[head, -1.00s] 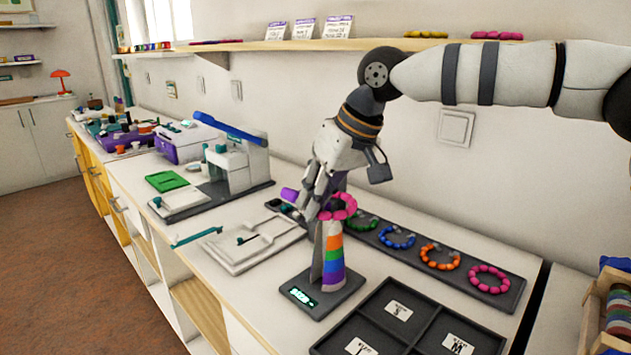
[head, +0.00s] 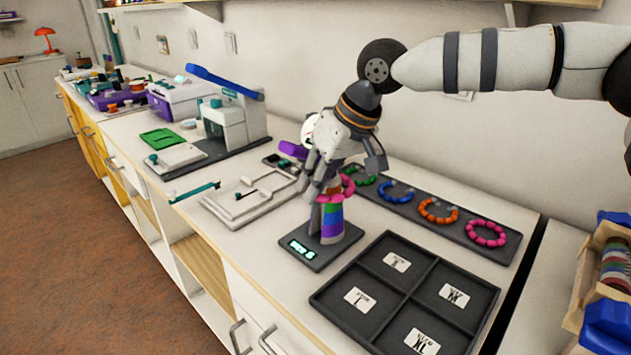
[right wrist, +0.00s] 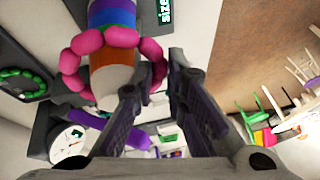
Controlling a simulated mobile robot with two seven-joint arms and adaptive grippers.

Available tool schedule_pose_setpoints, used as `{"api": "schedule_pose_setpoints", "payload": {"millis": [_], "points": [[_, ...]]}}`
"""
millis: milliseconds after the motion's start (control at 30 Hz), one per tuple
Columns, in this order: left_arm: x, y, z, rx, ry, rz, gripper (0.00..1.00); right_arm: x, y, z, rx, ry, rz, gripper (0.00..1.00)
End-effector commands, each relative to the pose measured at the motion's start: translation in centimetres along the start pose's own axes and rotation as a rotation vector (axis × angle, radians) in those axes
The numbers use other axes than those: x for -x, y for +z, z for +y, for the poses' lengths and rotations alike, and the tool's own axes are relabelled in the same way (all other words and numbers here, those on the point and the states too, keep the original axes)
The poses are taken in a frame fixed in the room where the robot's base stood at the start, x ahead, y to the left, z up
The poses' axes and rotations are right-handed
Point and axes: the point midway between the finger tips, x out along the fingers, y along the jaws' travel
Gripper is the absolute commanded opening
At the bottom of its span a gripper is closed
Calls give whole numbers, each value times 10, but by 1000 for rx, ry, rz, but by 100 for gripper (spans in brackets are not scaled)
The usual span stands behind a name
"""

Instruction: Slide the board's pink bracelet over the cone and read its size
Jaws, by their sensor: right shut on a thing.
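A pink bead bracelet (head: 348,187) is around the upper part of the striped cone (head: 331,222), which stands upright on a dark base. My right gripper (head: 322,192) is shut on the bracelet's near side, beside the cone. In the right wrist view the bracelet (right wrist: 115,36) loops around the cone (right wrist: 112,75), with a bead between the fingertips (right wrist: 158,82). The base's lit display (head: 300,248) shows "size" and a character that looks like S. Another pink bracelet (head: 486,233) lies at the right end of the dark bead board (head: 462,235). My left gripper is out of view.
Green, blue and orange bracelets (head: 438,210) lie along the board. A divided dark tray (head: 408,287) with size cards is right of the cone base. A white tray (head: 225,210) lies to its left. A wooden rack (head: 570,318) stands at the far right.

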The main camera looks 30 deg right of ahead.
Motion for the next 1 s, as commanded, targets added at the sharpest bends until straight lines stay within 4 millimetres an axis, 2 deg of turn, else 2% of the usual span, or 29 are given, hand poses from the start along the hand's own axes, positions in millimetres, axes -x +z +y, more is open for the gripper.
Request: {"api": "schedule_pose_setpoints", "payload": {"millis": [67,100,167,200,633,667,700,1000], "points": [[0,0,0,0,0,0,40,0,0,0,0,0,0,0],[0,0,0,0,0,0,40,0,0,0,0,0,0,19],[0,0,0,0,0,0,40,0,0,0,0,0,0,33],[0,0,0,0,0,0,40,0,0,0,0,1,0,36],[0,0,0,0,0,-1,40,-1,1,3,-3,5,-3,36],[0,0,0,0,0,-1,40,-1,1,3,-3,6,-3,31],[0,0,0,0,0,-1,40,-1,1,3,-3,6,-3,34],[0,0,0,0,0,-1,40,-2,1,4,-4,6,-5,34]]}}
